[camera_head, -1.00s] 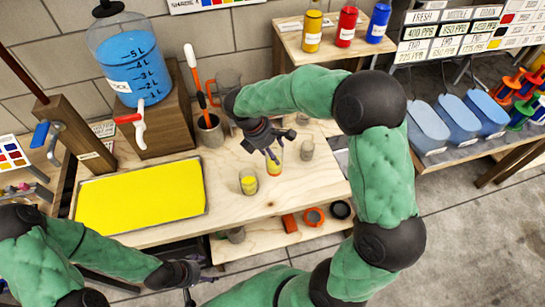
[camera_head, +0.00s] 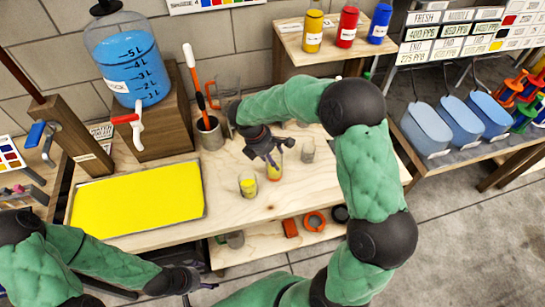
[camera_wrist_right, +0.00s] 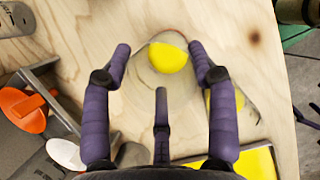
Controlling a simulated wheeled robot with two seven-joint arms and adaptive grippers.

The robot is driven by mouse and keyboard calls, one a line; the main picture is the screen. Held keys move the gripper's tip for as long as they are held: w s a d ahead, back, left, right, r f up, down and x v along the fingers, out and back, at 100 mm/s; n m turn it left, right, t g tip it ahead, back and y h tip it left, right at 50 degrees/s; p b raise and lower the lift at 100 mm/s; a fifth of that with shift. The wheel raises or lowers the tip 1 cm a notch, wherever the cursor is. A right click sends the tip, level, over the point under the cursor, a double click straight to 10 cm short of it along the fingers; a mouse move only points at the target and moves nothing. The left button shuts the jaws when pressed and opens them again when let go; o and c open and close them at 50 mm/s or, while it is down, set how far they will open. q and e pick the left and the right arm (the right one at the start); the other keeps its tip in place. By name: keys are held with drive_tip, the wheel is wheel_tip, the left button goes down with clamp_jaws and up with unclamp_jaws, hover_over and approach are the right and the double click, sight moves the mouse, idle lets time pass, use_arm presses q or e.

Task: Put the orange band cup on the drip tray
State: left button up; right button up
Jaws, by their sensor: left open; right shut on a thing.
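The orange band cup (camera_head: 274,174) is a clear cup with yellow inside, standing on the wooden bench. My right gripper (camera_head: 270,160) comes down over it from above and is shut on it. In the right wrist view the cup (camera_wrist_right: 168,58) sits between the purple fingers, seen from above; its band is mostly hidden there. The only tray I see is a wide, shallow one with a thin rim and a bright yellow surface (camera_head: 140,200), left of the cups. My left gripper (camera_head: 190,279) is open and empty, low at the front of the bench.
A second clear cup with yellow (camera_head: 248,184) stands close left of the held cup. An empty clear cup (camera_head: 308,151) stands right. A grey pot (camera_head: 209,135) with tools and a blue dispenser (camera_head: 130,70) stand behind. Bare bench lies between the tray and cups.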

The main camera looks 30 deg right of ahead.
drive_tip(key=o, duration=1.6)
